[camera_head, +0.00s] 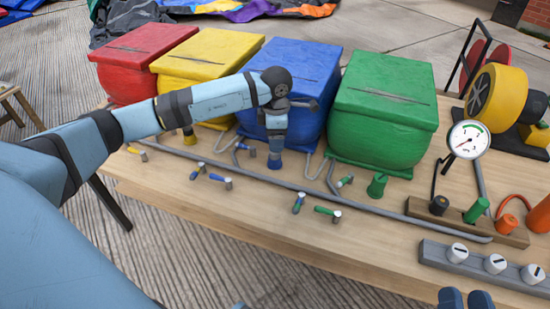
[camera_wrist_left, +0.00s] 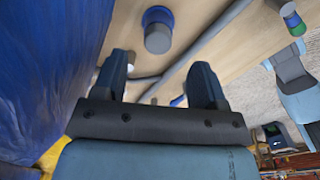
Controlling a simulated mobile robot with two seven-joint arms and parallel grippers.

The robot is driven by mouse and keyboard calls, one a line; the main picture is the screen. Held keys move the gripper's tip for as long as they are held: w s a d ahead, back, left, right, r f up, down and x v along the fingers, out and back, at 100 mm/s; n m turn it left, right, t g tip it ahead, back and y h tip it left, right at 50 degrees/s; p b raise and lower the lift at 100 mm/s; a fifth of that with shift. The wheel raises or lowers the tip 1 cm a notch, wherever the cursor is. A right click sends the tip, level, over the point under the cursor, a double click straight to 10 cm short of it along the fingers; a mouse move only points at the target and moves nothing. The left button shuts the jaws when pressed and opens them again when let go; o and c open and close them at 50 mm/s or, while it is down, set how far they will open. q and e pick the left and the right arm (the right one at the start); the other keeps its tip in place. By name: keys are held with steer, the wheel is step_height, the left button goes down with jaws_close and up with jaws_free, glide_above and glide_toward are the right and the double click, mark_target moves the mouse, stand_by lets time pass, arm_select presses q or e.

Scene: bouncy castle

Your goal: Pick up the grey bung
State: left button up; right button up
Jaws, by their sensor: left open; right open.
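A grey round-topped bung (camera_wrist_left: 158,38) sits in a blue collar (camera_wrist_left: 157,16) on the table in the left wrist view. It lies just beyond the gap between the fingers of my left gripper (camera_wrist_left: 160,72), which is open and empty. In the head view the left gripper (camera_head: 276,128) points down over the blue cone (camera_head: 275,160) in front of the blue box. The bung there is largely hidden by the gripper. Two fingertips of my right gripper (camera_head: 466,299) show apart at the bottom edge, away from the bung; nothing is seen between them.
Red (camera_head: 140,60), yellow (camera_head: 208,65), blue (camera_head: 300,75) and green (camera_head: 385,105) boxes line the table's back. A grey pipe (camera_head: 320,190) and several small valves lie in front. A gauge (camera_head: 468,140), a rack (camera_head: 465,222) and a switch strip (camera_head: 480,264) stand at right.

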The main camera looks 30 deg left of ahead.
mark_target(275, 156)
arm_select(q)
steer(key=shift+f, duration=0.5)
steer(key=f, duration=0.1)
steer(key=f+b, duration=0.1)
steer(key=f, duration=0.1)
steer(key=f+b, duration=0.1)
steer(key=shift+a+f, duration=0.25)
steer(key=shift+f, duration=0.1)
steer(key=shift+r, duration=0.1)
steer(key=shift+c, duration=0.2)
steer(key=c, duration=1)
